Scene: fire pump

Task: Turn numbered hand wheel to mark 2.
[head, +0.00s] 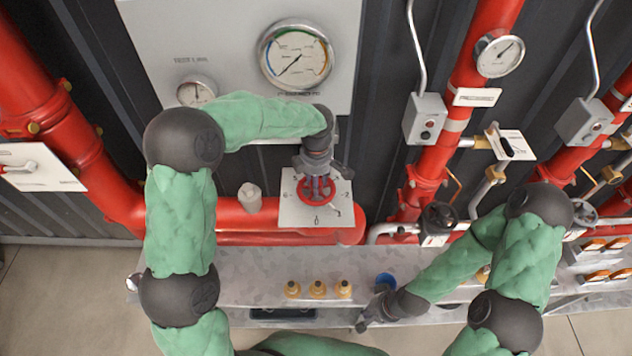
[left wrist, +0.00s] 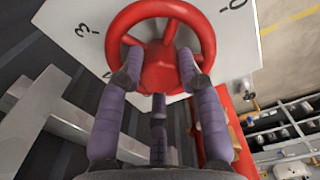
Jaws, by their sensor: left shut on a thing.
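The red hand wheel (head: 304,194) sits on a white numbered plate (head: 290,212) at the centre of the head view. My left gripper (head: 318,190) reaches it from above. In the left wrist view the red wheel (left wrist: 160,10) fills the upper middle, and the gripper's purple fingers (left wrist: 159,68) lie inside the rim, on either side of the hub, closed on the wheel. The plate (left wrist: 55,15) shows a 3 at upper left and what looks like a 0 at upper right. A 2 shows at the plate's right in the head view. My right gripper (head: 366,318) is low, away from the wheel; its finger state is unclear.
A grey bench (head: 240,268) below the wheel carries several brass fittings (head: 317,289) and a blue cup (head: 386,280). Red pipes (head: 60,135), a large gauge (head: 296,55) and a grey switch box (head: 426,118) stand around.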

